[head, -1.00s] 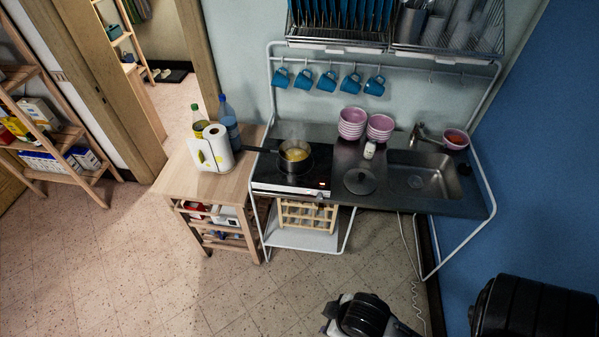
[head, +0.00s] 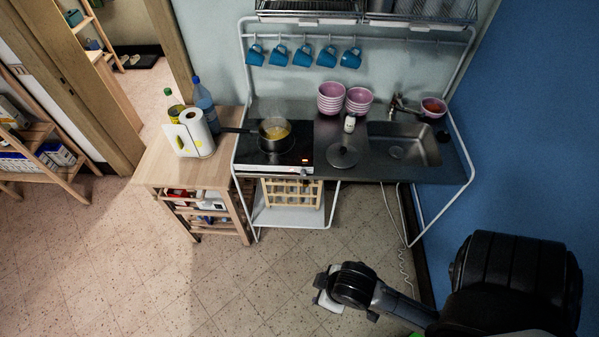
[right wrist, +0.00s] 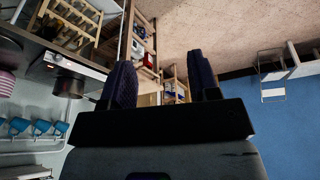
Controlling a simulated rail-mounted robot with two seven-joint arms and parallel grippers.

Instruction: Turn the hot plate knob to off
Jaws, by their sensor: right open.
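The black hot plate (head: 300,150) stands on the left of the counter, with a white front panel (head: 262,169). Its knob (head: 303,172) is tiny, near the panel's right end; I cannot tell its setting. A small light glows on the plate's right front. A dark pan with yellow contents (head: 275,132) sits on the plate. My right gripper (head: 327,289) is over the floor in front of the counter, apart from the hot plate. In the right wrist view its two fingers (right wrist: 160,62) are spread and empty; the hot plate (right wrist: 50,62) shows upside down at left. My left gripper is out of view.
A wooden cart (head: 160,170) with bottles and a paper roll (head: 196,133) stands left of the counter. A lid (head: 342,156), pink bowls (head: 331,98) and a sink (head: 402,150) are to the right. Blue mugs (head: 303,55) hang above. The floor in front is clear.

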